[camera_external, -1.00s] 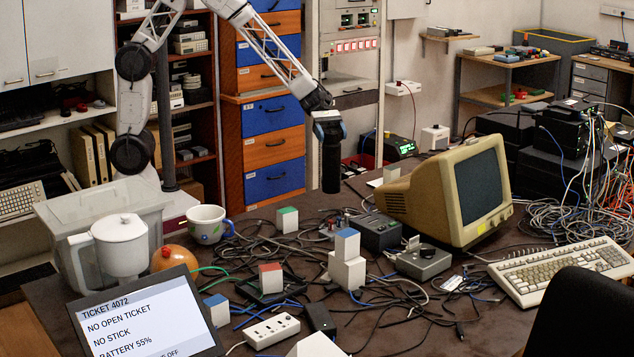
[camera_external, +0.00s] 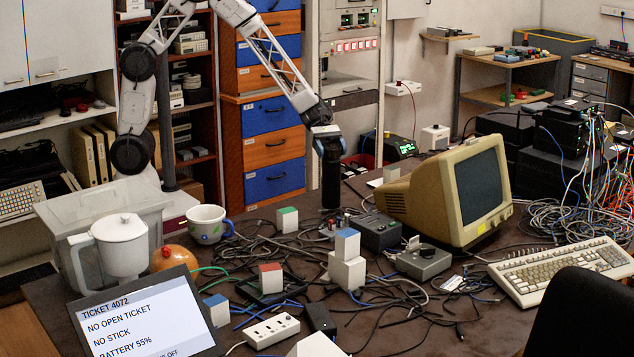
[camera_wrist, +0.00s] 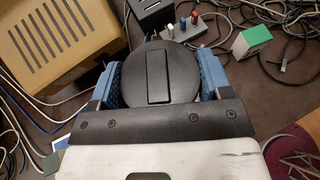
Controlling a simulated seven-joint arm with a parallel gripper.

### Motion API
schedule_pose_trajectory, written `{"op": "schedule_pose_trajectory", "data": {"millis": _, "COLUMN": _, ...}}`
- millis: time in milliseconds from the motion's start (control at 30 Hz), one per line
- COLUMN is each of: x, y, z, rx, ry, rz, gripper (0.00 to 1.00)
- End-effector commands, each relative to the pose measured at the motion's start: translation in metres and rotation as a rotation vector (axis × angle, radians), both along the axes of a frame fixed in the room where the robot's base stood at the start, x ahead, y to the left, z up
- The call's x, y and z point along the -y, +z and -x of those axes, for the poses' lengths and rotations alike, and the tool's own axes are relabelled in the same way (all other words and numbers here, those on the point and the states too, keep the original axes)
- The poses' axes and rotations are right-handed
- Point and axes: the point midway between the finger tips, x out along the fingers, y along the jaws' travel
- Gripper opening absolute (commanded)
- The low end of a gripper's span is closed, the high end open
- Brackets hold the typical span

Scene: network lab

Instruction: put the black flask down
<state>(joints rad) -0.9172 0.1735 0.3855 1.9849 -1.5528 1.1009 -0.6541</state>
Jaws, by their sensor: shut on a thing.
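The black flask (camera_external: 331,184) is upright at the back of the dark table in the external view. Its bottom is at or very close to the tabletop; I cannot tell whether it touches. My gripper (camera_external: 328,146) is above it, pointing down, shut around its upper part. In the wrist view the flask's round black lid (camera_wrist: 166,73) sits between the two blue finger pads of my gripper (camera_wrist: 160,84). The lower part of the flask is hidden there.
The beige monitor (camera_external: 455,195) stands to the right of the flask. A dark box with knobs (camera_external: 374,231) and a green-topped block (camera_external: 287,219) are in front of it. Many cables (camera_external: 400,300) lie across the table. Blue and orange drawers (camera_external: 274,150) stand behind.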

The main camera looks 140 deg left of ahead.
Motion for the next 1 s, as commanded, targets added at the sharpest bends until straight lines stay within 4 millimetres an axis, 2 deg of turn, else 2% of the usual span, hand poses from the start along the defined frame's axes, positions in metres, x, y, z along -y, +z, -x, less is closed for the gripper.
{"op": "schedule_pose_trajectory", "data": {"millis": 533, "x": -0.0001, "y": -0.0064, "z": -0.0002, "rx": 0.001, "ry": 0.0, "rz": 0.0, "gripper": 0.06}}
{"op": "schedule_pose_trajectory", "data": {"millis": 567, "x": 0.0001, "y": -0.0068, "z": 0.0, "rx": 0.0, "ry": 0.0, "rz": 0.001, "gripper": 0.76}}
{"op": "schedule_pose_trajectory", "data": {"millis": 700, "x": 0.0001, "y": -0.0067, "z": 0.0001, "rx": 0.0, "ry": 0.0, "rz": 0.001, "gripper": 0.97}}
{"op": "schedule_pose_trajectory", "data": {"millis": 1000, "x": 0.0001, "y": -0.0061, "z": 0.0001, "rx": 0.0, "ry": 0.0, "rz": 0.001, "gripper": 0.97}}
